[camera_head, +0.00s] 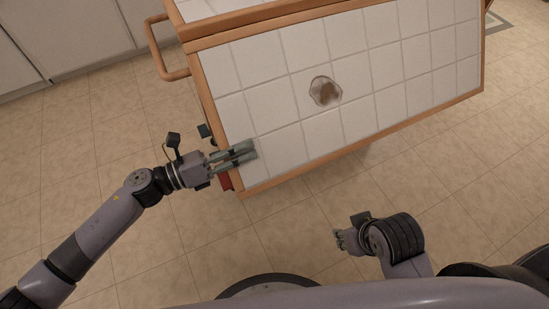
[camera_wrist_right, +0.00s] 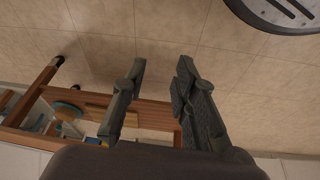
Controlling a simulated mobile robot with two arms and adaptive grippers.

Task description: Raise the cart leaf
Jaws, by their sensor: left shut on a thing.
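The cart leaf (camera_head: 405,75) is a white-tiled panel with a wooden border, and it slopes down from the cart top (camera_head: 198,8) in the head view. A brown stain marks its middle.
A wooden handle (camera_head: 157,50) sticks out from the cart's left end. Pale cabinets (camera_head: 80,35) stand behind at the left. The cart's lower frame (camera_wrist_right: 150,112) and its shelf contents show in the right wrist view. Tiled floor (camera_head: 300,225) is clear in front.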

